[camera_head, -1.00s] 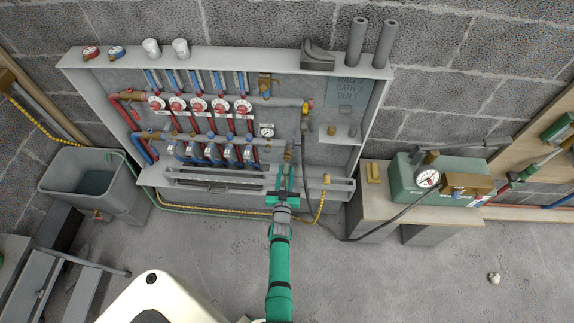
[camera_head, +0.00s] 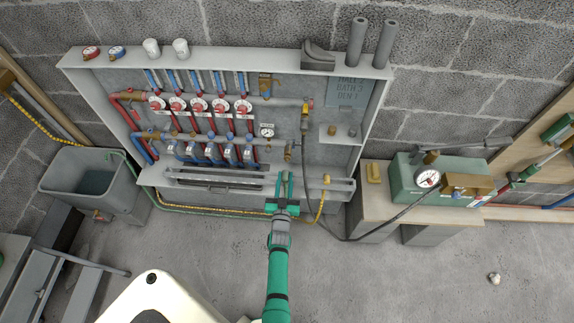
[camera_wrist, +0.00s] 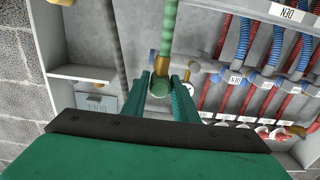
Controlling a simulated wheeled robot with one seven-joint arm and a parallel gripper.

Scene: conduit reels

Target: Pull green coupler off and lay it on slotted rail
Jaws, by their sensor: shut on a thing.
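The green coupler (camera_wrist: 160,88) sits between my fingertips in the wrist view. My gripper (camera_head: 284,176) is shut on it, in front of the panel's lower edge. In the head view the coupler is too small and covered to make out. A brass outlet fitting (camera_head: 288,151) shows just above my fingertips; I cannot tell whether the coupler still touches it. A green hose (camera_wrist: 169,32) shows beyond my fingers in the wrist view. The grey slotted rail (camera_head: 225,181) runs along the panel's bottom, behind and to both sides of my fingers.
Red and blue pipes with several round valves (camera_head: 199,105) fill the panel left of my gripper. A black hose (camera_head: 325,232) and a yellow hose (camera_head: 321,208) hang close on the right. A bench with a green gauge box (camera_head: 408,181) stands further right. A grey bin (camera_head: 65,171) stands left.

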